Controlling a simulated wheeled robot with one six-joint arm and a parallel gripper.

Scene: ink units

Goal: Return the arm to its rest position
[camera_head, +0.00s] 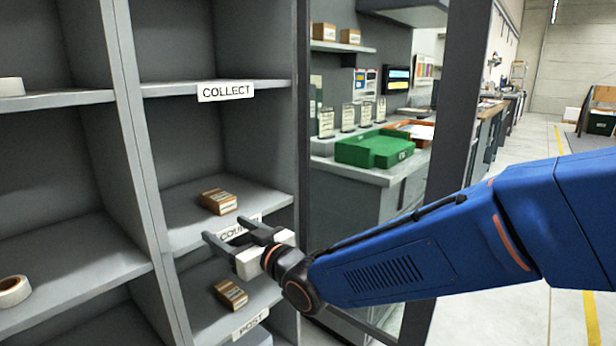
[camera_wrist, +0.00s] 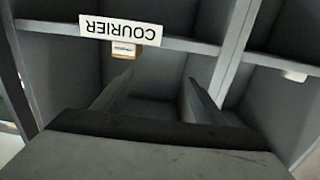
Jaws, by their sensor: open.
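My blue arm (camera_head: 430,250) reaches in from the right in the head view. My gripper (camera_head: 232,239) is at the front of the shelf unit, near the COURIER label (camera_head: 240,229), which it partly covers. Its two dark fingers are apart with nothing between them. In the wrist view, my gripper (camera_wrist: 155,90) is also open and empty, with the COURIER label (camera_wrist: 120,29) upside down above it. A small brown box (camera_head: 217,201) rests on the COURIER shelf. Another brown box (camera_head: 230,294) lies on the POST shelf below.
The grey shelf unit (camera_head: 131,150) has upright dividers and shelf edges close to my gripper. A tape roll (camera_head: 13,290) lies on a left shelf. A counter with a green tray (camera_head: 375,149) stands behind. Open floor (camera_head: 520,215) shows at right, partly behind my arm.

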